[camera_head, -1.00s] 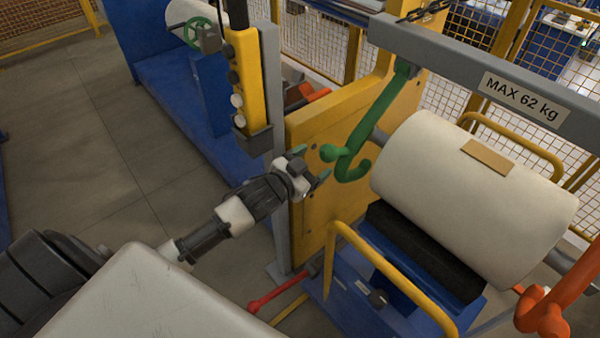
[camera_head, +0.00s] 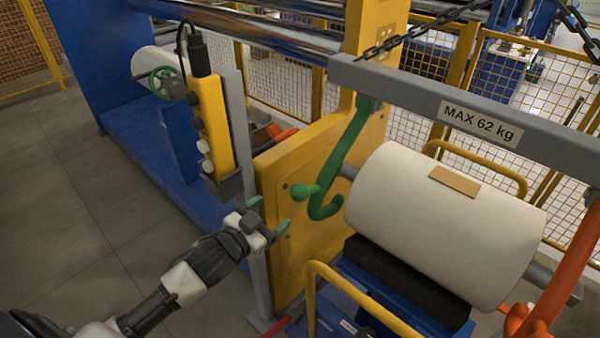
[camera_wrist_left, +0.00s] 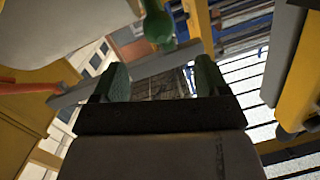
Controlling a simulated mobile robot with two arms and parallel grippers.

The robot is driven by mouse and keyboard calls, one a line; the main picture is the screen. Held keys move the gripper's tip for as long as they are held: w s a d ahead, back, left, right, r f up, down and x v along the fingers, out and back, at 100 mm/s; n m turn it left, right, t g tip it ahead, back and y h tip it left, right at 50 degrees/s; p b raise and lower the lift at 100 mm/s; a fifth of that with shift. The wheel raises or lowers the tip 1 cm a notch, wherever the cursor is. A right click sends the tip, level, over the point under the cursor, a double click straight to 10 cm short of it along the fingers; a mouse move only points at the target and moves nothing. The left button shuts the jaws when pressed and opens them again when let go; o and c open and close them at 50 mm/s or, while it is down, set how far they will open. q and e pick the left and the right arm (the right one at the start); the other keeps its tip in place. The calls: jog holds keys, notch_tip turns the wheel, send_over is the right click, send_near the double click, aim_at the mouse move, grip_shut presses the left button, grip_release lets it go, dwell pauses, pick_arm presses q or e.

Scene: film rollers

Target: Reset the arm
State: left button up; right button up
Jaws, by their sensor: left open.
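My left gripper (camera_head: 268,214) is open and empty, its two green-tipped fingers apart. In the head view it is just below and left of the green hook (camera_head: 330,178), with a gap between them. The left wrist view also shows its fingers (camera_wrist_left: 154,82) spread, with nothing between them. The rounded end of a green part (camera_wrist_left: 158,28) shows above the fingers there. My left arm (camera_head: 172,290) reaches in from the lower left. My right gripper is not in view.
A white film roll (camera_head: 440,235) rests on a blue cart with a yellow rail (camera_head: 350,285), below a grey beam (camera_head: 480,120). A yellow control pendant (camera_head: 212,125) hangs left of the yellow plate (camera_head: 325,150). Floor at the left (camera_head: 70,200) is clear.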

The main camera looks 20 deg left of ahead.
pick_arm(q)
jog(key=s+d+f+n+g+y, duration=0.1)
jog(key=s+d+f+g, duration=0.2)
jog(key=s, duration=0.5)
jog(key=s+d+f+n+g+y, duration=0.1)
jog(key=s+f+n+g+y, duration=0.15)
jog(key=s+g, duration=0.45)
jog(key=s+d+f+g, duration=0.1)
jog(key=s+f+g, duration=0.25)
jog(key=s, duration=0.55)
notch_tip(320, 180, down, 30)
jog(key=s+r+b, duration=0.1)
jog(key=b, duration=0.1)
jog(key=s+a+f+g+b, duration=0.1)
jog(key=s+a+f+g, duration=0.1)
jog(key=s+f, duration=1.4)
jog(key=shift+a+f, duration=0.3)
jog(key=shift+f, duration=0.05)
